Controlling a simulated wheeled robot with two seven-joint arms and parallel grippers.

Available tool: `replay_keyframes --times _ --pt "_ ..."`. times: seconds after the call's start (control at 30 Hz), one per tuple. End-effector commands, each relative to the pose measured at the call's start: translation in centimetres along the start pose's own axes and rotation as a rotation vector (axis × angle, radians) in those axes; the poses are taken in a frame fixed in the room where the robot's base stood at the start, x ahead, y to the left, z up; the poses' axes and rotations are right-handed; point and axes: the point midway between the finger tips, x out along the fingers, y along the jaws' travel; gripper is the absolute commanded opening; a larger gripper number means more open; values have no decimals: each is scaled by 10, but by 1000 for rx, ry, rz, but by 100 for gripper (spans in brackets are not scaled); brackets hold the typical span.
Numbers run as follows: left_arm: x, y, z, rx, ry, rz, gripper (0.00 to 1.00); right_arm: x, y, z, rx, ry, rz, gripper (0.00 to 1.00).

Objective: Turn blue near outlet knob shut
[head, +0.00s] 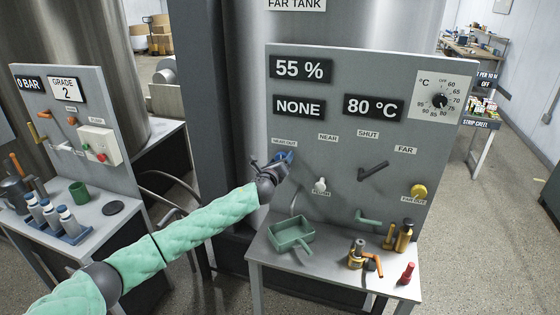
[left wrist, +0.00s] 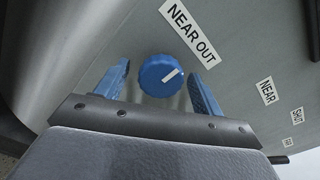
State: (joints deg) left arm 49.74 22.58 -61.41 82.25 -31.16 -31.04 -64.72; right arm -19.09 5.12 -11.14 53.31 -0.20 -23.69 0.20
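The blue near outlet knob (left wrist: 160,76) shows in the left wrist view, under the "NEAR OUT" label (left wrist: 188,32) on the grey panel. It is round, with a white mark pointing to the upper right in that view. My left gripper (left wrist: 160,72) is open, its two blue fingers on either side of the knob with a visible gap at each side. In the head view, my left gripper (head: 283,158) is at the panel's left side below the "NEAR OUT" label (head: 284,142) and hides most of the knob. My right gripper is not in view.
The panel (head: 330,150) also carries a white knob (head: 320,185), a black lever (head: 373,170) and a yellow knob (head: 418,191). A green tray (head: 290,232) and an orange-handled tool (head: 362,256) lie on the table below. A second panel (head: 85,125) stands left.

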Motion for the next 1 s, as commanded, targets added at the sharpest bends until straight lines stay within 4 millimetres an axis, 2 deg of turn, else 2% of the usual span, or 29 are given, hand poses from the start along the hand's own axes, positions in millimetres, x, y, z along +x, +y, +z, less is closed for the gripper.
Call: replay_keyframes --times 0.27,0.47,0.57,0.7,1.0 --pt "0 -1 2 -1 -2 -1 68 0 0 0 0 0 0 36" --pt "-15 2 0 0 -3 -1 68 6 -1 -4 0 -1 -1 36" --pt "-30 2 -1 -1 -2 -2 68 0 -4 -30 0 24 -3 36" --pt "-52 2 -1 -1 -1 -2 68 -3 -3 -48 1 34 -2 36" --pt "-76 1 1 0 -2 0 68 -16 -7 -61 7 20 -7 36"
